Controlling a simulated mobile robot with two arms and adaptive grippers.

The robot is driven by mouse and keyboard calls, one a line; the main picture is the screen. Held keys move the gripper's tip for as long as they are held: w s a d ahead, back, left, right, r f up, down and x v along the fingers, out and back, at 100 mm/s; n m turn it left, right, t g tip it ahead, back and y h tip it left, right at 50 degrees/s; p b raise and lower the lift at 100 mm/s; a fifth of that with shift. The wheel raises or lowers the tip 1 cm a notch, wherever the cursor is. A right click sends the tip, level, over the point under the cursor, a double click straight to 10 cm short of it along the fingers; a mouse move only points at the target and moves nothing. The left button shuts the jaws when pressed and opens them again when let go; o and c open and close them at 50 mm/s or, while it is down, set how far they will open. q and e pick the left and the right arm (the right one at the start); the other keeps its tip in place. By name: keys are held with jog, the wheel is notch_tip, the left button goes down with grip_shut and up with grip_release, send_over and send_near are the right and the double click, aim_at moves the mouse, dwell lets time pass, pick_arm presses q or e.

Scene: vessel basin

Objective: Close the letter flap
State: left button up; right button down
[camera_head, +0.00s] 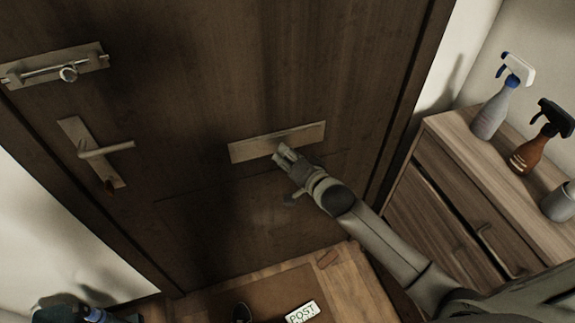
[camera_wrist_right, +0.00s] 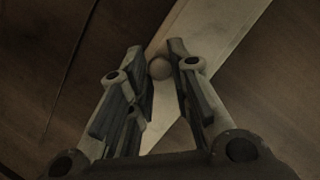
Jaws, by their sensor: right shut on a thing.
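The letter flap (camera_head: 300,136) is a pale metal plate set across the dark wooden door (camera_head: 200,60). My right gripper (camera_head: 284,152) is at the flap's lower middle, reaching in from the lower right. In the right wrist view a small round knob (camera_wrist_right: 160,69) sits between the two fingers of my right gripper (camera_wrist_right: 155,54), which is shut on it. The pale flap (camera_wrist_right: 215,40) runs diagonally behind the fingers. I cannot tell how far the flap stands from the door.
A wooden cabinet (camera_head: 450,205) with spray bottles (camera_head: 493,112) on top stands to the right. The door has a handle (camera_head: 107,149) and a bolt (camera_head: 60,70) on the left. A mat (camera_head: 215,305) with a white POST sign (camera_head: 302,313) lies below.

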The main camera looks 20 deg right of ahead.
jog(key=shift+f+t+b, duration=0.25)
jog(key=shift+t+b, duration=0.25)
jog(key=shift+b, duration=0.2)
jog(key=shift+a, duration=0.1)
jog(key=c, duration=1.7)
grip_release()
jog(key=o, duration=0.4)
jog(key=shift+w, duration=0.25)
jog(key=shift+s, duration=0.1)
jog(key=v, duration=1.2)
